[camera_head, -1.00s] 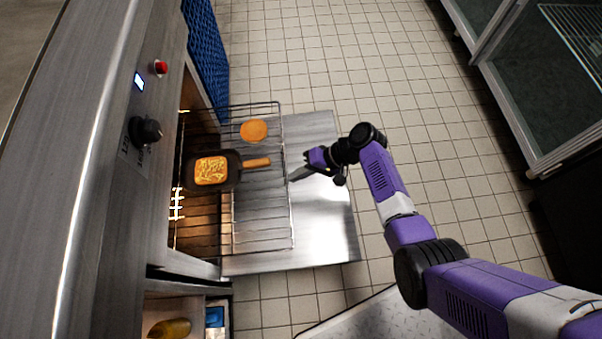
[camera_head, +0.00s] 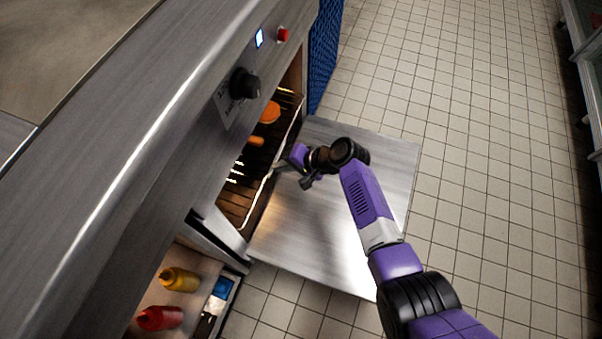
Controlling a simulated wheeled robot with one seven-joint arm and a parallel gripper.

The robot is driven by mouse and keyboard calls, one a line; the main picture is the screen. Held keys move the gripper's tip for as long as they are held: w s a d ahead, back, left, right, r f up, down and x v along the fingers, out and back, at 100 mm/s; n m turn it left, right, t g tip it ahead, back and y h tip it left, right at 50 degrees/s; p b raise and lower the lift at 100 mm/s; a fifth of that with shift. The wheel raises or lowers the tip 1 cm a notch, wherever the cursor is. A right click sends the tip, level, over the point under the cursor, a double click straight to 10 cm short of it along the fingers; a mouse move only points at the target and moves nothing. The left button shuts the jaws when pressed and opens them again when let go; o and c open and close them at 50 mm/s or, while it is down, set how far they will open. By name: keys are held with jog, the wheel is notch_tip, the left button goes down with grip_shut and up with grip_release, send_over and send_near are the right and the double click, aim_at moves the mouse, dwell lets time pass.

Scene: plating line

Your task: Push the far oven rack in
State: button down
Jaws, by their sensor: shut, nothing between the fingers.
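The oven rack (camera_head: 258,190) lies inside the oven, with its front bar near the oven's opening. An orange round item (camera_head: 270,112) and a brown handle (camera_head: 256,141) show above it in the opening; the pan itself is hidden by the oven's front. My gripper (camera_head: 277,168) is shut and empty, with its tips at the rack's front bar; I cannot tell whether they touch it. The oven door (camera_head: 330,225) is folded down flat under my gripper.
The oven front carries a black knob (camera_head: 243,84) and a red button (camera_head: 283,35). Below and left, an open shelf holds a yellow bottle (camera_head: 179,279) and a red bottle (camera_head: 159,318). Tiled floor (camera_head: 480,180) to the right is clear.

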jog(key=shift+w+a+b, duration=0.2)
jog(key=shift+a, duration=0.45)
jog(key=shift+w+a+b, duration=0.15)
jog(key=shift+w+a, duration=0.05)
jog(key=shift+a, duration=0.45)
jog(key=shift+r, duration=0.1)
